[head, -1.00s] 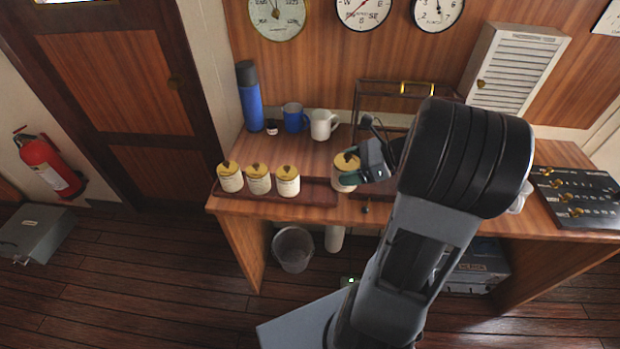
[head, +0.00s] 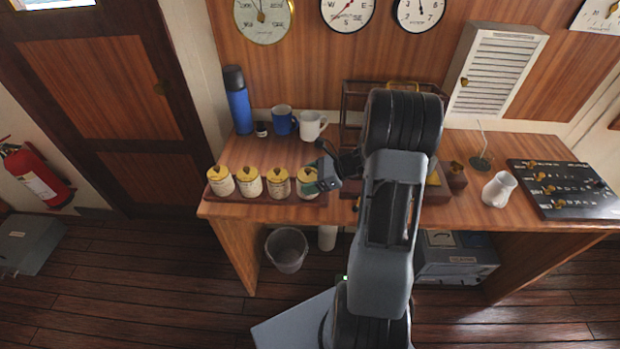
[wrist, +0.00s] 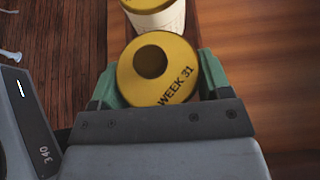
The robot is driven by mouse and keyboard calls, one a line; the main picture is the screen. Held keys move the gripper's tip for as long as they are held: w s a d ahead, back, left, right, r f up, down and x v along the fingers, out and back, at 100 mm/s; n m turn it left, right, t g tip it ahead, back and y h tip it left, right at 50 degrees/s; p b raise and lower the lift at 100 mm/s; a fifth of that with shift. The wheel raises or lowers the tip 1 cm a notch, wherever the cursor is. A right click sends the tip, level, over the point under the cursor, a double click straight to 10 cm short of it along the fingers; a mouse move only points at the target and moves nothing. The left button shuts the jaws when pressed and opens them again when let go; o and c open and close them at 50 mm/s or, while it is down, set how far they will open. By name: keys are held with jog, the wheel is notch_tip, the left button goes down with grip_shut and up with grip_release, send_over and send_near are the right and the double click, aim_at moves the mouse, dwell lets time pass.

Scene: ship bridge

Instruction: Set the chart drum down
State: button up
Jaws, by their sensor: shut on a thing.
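The chart drum, a cream cylinder with a yellow top, is at the right end of a row of similar drums in the head view (head: 306,188). In the wrist view its yellow top (wrist: 165,85) reads "WEEK 31" and has a dark round knob or hole. My gripper (head: 322,178) is shut on it, with green fingers on both sides. The drum looks upright over the right end of the wooden tray (head: 260,199). Whether its base touches the tray is hidden. Three other drums (head: 249,182) stand in the tray to its left; the nearest shows in the wrist view (wrist: 160,15).
A blue flask (head: 238,104), a blue mug (head: 283,120) and a white mug (head: 311,126) stand behind the tray. A dark rack (head: 352,105) stands behind my arm. A white jug (head: 498,189) and a black switch panel (head: 568,190) are on the right.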

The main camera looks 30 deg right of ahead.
jog(key=shift+f, duration=0.25)
jog(key=o, duration=1)
jog(key=shift+o, duration=0.2)
jog(key=shift+r, duration=0.15)
jog(key=b+v, duration=0.1)
jog(key=v, duration=0.9)
jog(key=shift+s+d, duration=0.1)
jog(key=shift+d, duration=0.1)
jog(key=shift+s+d+r, duration=0.2)
jog(key=shift+d, duration=0.1)
jog(key=shift+s+a+r, duration=0.1)
jog(key=shift+a+r, duration=0.05)
jog(key=shift+r, duration=0.1)
jog(key=s+a+r+n+g+h, duration=0.1)
jog(key=s+a+r+n+h, duration=0.2)
jog(key=a+n, duration=0.6)
jog(key=s+a+r+n+g+h, duration=0.1)
jog(key=s+a+r+n+h, duration=0.3)
jog(key=n, duration=1.1)
jog(key=s+a+h, duration=0.3)
jog(key=s+a, duration=0.1)
jog(key=shift+a+h, duration=0.3)
jog(key=shift+a, duration=0.05)
